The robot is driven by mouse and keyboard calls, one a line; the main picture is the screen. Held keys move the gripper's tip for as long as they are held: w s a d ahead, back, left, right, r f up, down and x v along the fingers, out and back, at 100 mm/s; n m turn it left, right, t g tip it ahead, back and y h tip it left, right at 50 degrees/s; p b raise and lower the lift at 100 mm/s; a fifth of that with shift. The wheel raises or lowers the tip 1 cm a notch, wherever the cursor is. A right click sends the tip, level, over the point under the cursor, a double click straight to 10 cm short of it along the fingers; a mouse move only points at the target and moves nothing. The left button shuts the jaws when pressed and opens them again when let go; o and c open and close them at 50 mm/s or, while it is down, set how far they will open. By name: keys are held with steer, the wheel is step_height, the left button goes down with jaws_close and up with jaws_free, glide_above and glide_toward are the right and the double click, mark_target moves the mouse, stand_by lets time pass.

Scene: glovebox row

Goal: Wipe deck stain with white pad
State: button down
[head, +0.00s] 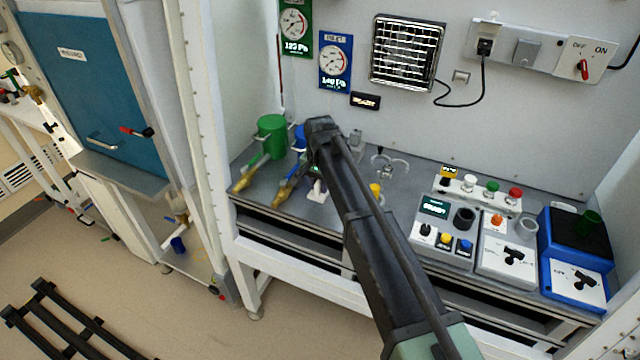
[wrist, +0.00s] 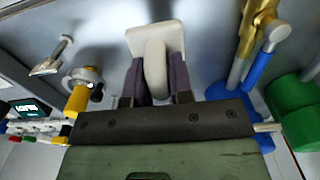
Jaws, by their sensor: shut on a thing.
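The white pad (wrist: 140,40) has a curved white handle (wrist: 155,70). My gripper (wrist: 156,80) is shut on this handle, with one dark purple finger on each side, in the wrist view. In the head view a small white part of the pad (head: 318,188) shows just left of my dark arm, over the grey deck (head: 400,190). My arm hides most of the gripper there. I cannot tell whether the pad touches the deck. I cannot make out a stain in either view.
A green cylinder (head: 271,136) and a blue one (head: 299,138) with brass-ended valves stand left of the pad. A yellow-topped fitting (head: 376,190) and a metal hook-like fitting (head: 389,166) stand right of it. Control boxes (head: 445,222) fill the deck's right side.

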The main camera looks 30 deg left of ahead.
step_height(320, 180, up, 3)
steer(key=p, duration=0.3)
steer(key=shift+r, duration=0.15)
stand_by(0.6)
